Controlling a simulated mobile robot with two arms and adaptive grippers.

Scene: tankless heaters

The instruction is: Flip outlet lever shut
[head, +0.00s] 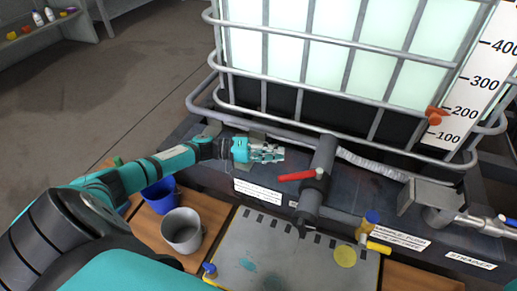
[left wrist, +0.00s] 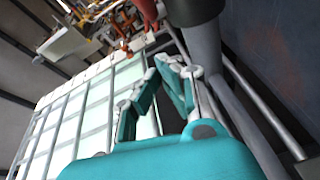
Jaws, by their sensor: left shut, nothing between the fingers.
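A red lever (head: 296,176) sits on a thick dark grey outlet pipe (head: 325,158) in front of the caged tank. The lever points left, across the pipe's line. My left gripper (head: 281,153) is shut and empty, just behind and left of the lever, with a small gap to the pipe. My right gripper is out of view.
A pale tank in a grey metal cage (head: 290,45) stands behind. A blue bucket (head: 160,195) and a grey bucket (head: 182,231) stand at lower left. A grey tray (head: 290,262) lies in front of the pipe. A yellow-handled valve (head: 378,247) is at the tray's right.

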